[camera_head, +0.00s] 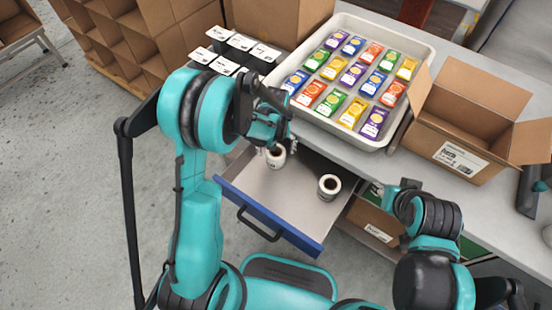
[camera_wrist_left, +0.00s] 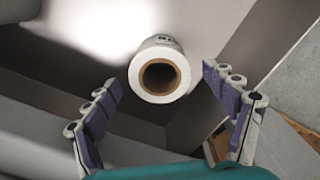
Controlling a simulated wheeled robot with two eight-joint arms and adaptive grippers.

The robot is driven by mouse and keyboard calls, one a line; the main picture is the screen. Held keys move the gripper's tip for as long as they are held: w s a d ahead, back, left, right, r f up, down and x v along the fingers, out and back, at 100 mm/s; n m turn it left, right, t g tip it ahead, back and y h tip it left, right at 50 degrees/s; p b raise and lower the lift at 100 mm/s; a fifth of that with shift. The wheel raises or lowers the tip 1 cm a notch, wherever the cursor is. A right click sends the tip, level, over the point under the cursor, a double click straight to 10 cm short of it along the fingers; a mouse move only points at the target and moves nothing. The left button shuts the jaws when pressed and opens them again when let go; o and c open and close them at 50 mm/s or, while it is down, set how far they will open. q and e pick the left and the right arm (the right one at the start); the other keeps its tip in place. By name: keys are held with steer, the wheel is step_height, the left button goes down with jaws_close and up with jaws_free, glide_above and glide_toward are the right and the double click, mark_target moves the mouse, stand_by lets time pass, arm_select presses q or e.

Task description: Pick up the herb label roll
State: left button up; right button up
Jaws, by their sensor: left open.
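Two white label rolls with brown cores stand in the open drawer (camera_head: 225,183). One roll (camera_head: 276,157) is at the back left, just under my left gripper (camera_head: 268,132); the other roll (camera_head: 329,187) is farther right, clear of it. I cannot read which is the herb label roll. In the left wrist view one roll (camera_wrist_left: 160,54) appears between and beyond the spread fingers of my left gripper (camera_wrist_left: 160,80), its hollow end facing the camera. The gripper is open and empty, with a gap to the roll on both sides. My right gripper's fingers do not show.
A pale tray (camera_head: 421,55) of colourful packets stands on the grey counter above the drawer. An open cardboard box (camera_head: 440,135) is to its right.

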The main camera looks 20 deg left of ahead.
arm_select(q)
steer(key=shift+f, duration=0.8)
steer(key=c, duration=1.4)
